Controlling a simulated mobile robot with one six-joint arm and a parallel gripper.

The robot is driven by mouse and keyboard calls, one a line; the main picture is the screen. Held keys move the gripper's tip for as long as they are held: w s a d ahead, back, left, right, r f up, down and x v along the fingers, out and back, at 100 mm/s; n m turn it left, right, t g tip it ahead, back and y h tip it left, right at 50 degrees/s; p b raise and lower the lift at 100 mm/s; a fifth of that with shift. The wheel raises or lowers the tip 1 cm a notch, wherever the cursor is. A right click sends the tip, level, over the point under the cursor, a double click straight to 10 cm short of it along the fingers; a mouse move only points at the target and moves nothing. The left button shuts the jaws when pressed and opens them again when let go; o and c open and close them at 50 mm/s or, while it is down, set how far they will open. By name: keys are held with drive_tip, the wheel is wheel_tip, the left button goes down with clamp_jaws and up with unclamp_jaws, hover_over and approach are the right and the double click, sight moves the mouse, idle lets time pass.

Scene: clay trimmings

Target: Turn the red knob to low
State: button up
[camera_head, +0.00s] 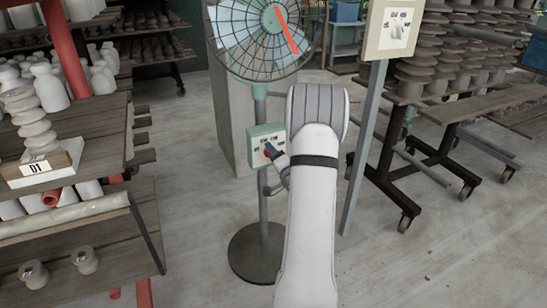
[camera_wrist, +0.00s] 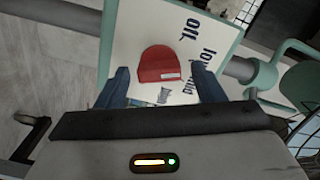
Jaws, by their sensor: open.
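The red knob (camera_wrist: 160,60) sits on the pale face of the fan's control box (camera_wrist: 136,25). In the wrist view, labels that seem to read off, low, mid and high curve around its right and lower side. A pale mark on the knob's lower right edge faces roughly the mid and high labels; its exact setting is unclear. My gripper (camera_wrist: 160,70) is open, with one dark blue finger on each side of the knob and visible gaps between. In the head view, the box (camera_head: 255,154) is on the fan stand and my gripper (camera_head: 276,153) is at its front.
The fan (camera_head: 262,35) stands on a post with a round dark base (camera_head: 258,254). A signboard (camera_head: 395,30) on a grey post is to the right of my arm. A shelf with pottery (camera_head: 70,235) is at left; wheeled racks are at right.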

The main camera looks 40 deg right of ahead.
drive_tip(key=p+v, duration=0.1)
drive_tip(key=v, duration=0.7)
drive_tip(key=shift+w, duration=0.1)
idle(0.4)
